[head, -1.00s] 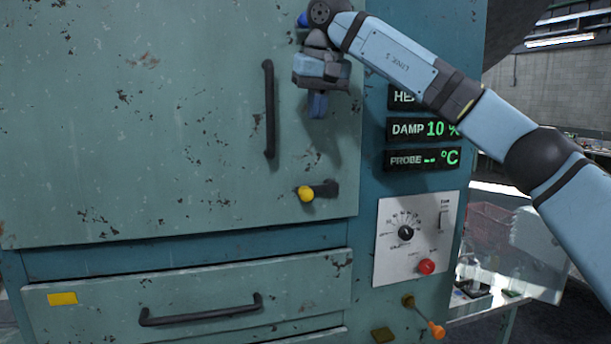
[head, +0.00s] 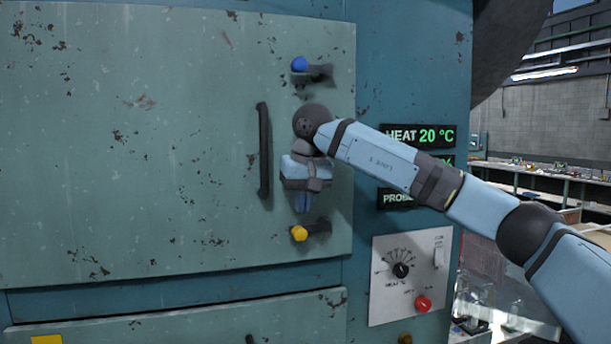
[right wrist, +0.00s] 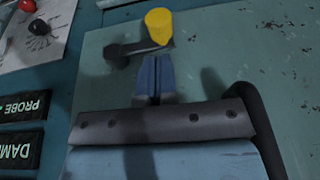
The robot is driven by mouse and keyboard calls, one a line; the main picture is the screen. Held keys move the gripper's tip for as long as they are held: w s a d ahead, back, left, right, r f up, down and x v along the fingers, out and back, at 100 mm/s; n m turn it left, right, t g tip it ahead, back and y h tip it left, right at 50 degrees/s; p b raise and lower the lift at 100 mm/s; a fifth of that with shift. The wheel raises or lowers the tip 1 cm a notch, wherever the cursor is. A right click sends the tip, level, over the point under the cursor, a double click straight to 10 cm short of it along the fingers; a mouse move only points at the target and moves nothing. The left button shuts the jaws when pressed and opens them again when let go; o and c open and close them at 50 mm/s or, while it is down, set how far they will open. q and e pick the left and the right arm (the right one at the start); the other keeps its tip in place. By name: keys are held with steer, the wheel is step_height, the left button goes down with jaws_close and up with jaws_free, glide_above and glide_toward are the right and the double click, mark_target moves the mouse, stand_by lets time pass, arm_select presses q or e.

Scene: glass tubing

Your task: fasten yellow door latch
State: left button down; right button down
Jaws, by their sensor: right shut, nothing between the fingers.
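The yellow latch knob (head: 300,233) sits on a short dark lever low on the right side of the green door (head: 130,150). The lever runs right from the knob toward the door's edge. My right gripper (head: 302,208) is just above the knob, pointing down. In the right wrist view the yellow knob (right wrist: 159,26) and its dark lever lie just beyond the shut blue fingertips (right wrist: 155,58). The fingers hold nothing; whether they touch the lever is unclear. A blue-knobbed latch (head: 300,64) sits higher on the door, its lever also pointing right. My left gripper is not in view.
A dark vertical door handle (head: 264,150) stands just left of my right gripper. To the right are lit displays (head: 420,136) and a pale control panel (head: 410,275) with a dial and red button. A drawer (head: 190,325) lies below the door.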

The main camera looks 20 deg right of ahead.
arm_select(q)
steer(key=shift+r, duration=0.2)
arm_select(e)
steer(key=shift+s+a+f, duration=0.1)
steer(key=shift+a+f, duration=0.1)
steer(key=shift+f, duration=1.1)
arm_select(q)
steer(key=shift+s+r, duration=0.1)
